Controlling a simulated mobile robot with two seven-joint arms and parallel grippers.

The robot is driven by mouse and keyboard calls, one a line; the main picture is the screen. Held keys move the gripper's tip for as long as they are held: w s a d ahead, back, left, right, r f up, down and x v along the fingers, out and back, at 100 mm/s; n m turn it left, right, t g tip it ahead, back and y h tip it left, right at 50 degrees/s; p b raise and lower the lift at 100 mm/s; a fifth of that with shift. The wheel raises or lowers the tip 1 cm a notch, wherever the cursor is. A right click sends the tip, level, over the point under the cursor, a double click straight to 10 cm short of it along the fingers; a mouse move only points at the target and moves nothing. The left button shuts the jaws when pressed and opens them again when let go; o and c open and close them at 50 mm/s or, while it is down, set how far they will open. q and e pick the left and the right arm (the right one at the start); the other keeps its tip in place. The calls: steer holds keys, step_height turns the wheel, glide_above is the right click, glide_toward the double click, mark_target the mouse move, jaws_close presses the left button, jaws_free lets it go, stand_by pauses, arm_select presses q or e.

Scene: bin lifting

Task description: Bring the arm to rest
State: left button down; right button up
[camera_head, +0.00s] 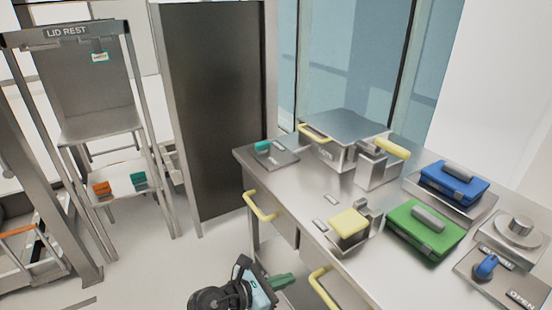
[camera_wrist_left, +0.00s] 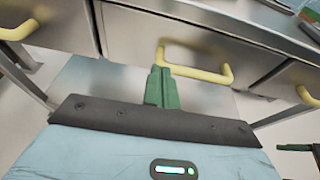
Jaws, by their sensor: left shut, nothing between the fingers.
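My left gripper (camera_head: 281,281) shows at the bottom of the head view, in front of the steel workbench and low beside its drawers. Its green fingers are together with nothing between them. In the left wrist view the shut fingers (camera_wrist_left: 161,88) overlap the left end of a yellow drawer handle in the picture; I cannot tell whether they touch it. At the right edge of the left wrist view a green and dark piece (camera_wrist_left: 296,147) shows, which looks like my right gripper; its jaws cannot be made out. My right arm is not in the head view.
The workbench (camera_head: 310,180) has yellow drawer handles (camera_head: 260,206) standing out from its front. On it are a green case (camera_head: 424,228), a blue case (camera_head: 455,184), a yellow-topped block (camera_head: 349,223) and a lidded steel bin (camera_head: 330,152). A LID REST stand (camera_head: 68,32) is at left. Floor between is clear.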

arm_select(q)
steer(key=s+a+f+m+y+p, duration=0.1)
steer(key=s+a+f+m+y, duration=0.2)
steer(key=s+a+m, duration=0.4)
steer(key=s+a+f+m+t+y+p, duration=0.1)
steer(key=s+a+f+m+y, duration=0.3)
steer(key=s, duration=1.3)
steer(key=s+a+f+m+y+p, duration=0.3)
steer(key=s+a+m, duration=0.9)
steer(key=m, duration=0.3)
steer(key=shift+f+y, duration=0.3)
steer(key=shift+f, duration=0.05)
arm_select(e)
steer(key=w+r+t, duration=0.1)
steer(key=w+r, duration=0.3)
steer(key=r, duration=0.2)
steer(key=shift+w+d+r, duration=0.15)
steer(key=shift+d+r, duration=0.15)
